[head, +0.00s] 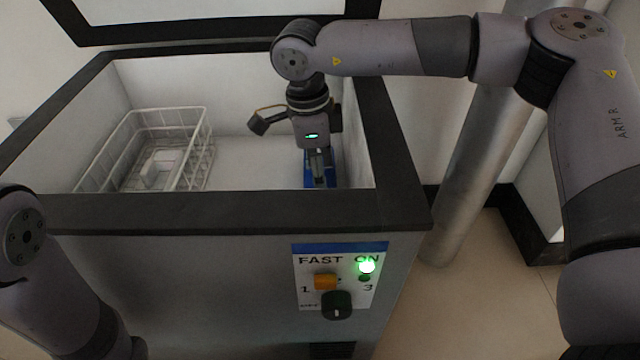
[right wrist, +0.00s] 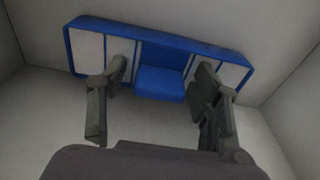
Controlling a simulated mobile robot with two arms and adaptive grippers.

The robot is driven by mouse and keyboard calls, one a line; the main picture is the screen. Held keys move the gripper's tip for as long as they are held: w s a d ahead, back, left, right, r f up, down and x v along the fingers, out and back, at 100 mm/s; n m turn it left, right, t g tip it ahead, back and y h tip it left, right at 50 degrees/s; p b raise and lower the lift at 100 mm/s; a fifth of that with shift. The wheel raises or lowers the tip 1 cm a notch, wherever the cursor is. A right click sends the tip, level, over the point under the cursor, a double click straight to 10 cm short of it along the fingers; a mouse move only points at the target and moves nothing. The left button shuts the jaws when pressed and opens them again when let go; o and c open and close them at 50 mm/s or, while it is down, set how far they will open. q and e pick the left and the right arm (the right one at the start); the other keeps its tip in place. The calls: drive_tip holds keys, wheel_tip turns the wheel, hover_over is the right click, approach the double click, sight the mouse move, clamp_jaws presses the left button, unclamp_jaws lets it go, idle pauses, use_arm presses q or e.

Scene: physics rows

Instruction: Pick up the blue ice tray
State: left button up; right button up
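The blue ice tray (head: 331,172) lies on the floor of the white chest freezer, near its right wall. In the right wrist view the tray (right wrist: 140,32) is long, with a blue rim, pale compartments and a solid blue block (right wrist: 160,84) at its middle. My right gripper (head: 319,168) reaches down into the freezer and partly hides the tray in the head view. In the right wrist view its fingers (right wrist: 160,78) are spread, one to each side of the blue block, with narrow gaps showing. My left gripper is out of view.
A white wire basket (head: 207,140) with pale items stands at the left inside the freezer. The dark freezer rim (head: 230,212) surrounds the opening. A control panel (head: 340,281) with a lit green light is on the front. Bare freezer floor lies between basket and tray.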

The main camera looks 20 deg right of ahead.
drive_tip(key=c, duration=1.2)
drive_tip(key=shift+c, duration=0.5)
drive_tip(key=shift+r, duration=0.1)
